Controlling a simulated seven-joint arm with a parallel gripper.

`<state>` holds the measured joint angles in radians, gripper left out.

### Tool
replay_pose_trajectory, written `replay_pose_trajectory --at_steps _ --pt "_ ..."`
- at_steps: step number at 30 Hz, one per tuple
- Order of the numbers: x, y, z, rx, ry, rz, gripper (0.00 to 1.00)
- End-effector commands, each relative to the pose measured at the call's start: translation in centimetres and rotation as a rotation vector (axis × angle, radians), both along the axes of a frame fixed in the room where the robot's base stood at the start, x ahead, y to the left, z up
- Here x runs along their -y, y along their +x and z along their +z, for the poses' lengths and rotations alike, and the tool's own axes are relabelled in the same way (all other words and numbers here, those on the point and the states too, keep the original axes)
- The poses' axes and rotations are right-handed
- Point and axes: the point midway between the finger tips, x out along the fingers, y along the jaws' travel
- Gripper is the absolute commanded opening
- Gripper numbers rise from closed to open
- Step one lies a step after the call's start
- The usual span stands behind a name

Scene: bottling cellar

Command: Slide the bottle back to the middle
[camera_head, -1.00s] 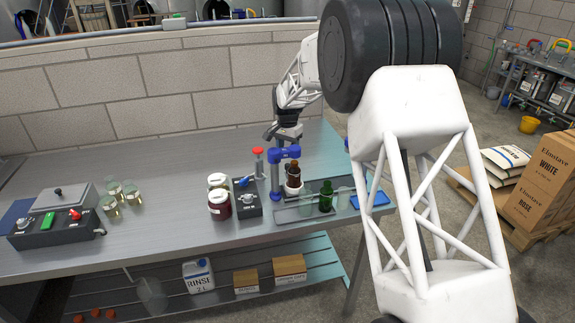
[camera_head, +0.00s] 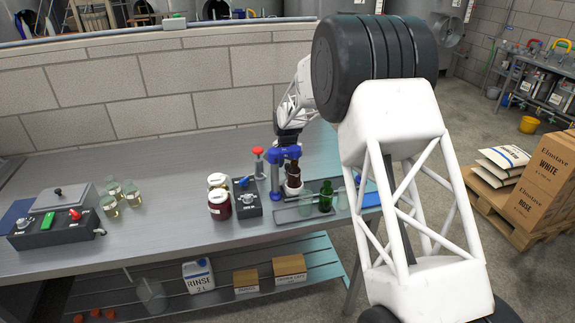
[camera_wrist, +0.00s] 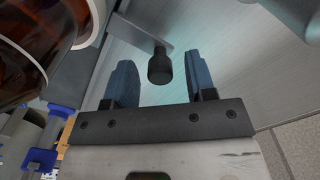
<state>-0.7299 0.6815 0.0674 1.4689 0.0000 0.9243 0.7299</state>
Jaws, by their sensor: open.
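The brown bottle (camera_head: 294,170) stands upright, with a white ring low around it, beside the blue upright frame (camera_head: 275,176) near the right end of the bench. In the wrist view its brown glass and white band fill the upper left (camera_wrist: 22,70). My gripper (camera_wrist: 158,66) is open, its two blue fingers apart and not around the bottle. A dark round knob (camera_wrist: 160,70) on a flat metal arm shows between the fingers; I cannot tell whether they touch it. In the head view my gripper is behind the frame and bottle, its fingertips hidden.
A green bottle (camera_head: 325,196) and clear glasses (camera_head: 306,193) stand close to the right. A dark box with a blue lever (camera_head: 246,200) and jars (camera_head: 219,205) stand left. A control box (camera_head: 55,233) is far left. The bench middle (camera_head: 165,218) is clear.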

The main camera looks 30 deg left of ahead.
Motion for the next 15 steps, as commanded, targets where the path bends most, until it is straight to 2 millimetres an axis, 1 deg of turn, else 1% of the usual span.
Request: replay_pose_trajectory --at_steps 6,7,15 --pt "0.0 0.01 -0.01 0.0 0.0 0.0 0.51" --pt "0.0 0.01 0.0 0.0 0.0 0.0 0.49" --pt "-0.01 0.01 0.01 0.0 0.0 0.0 0.08"
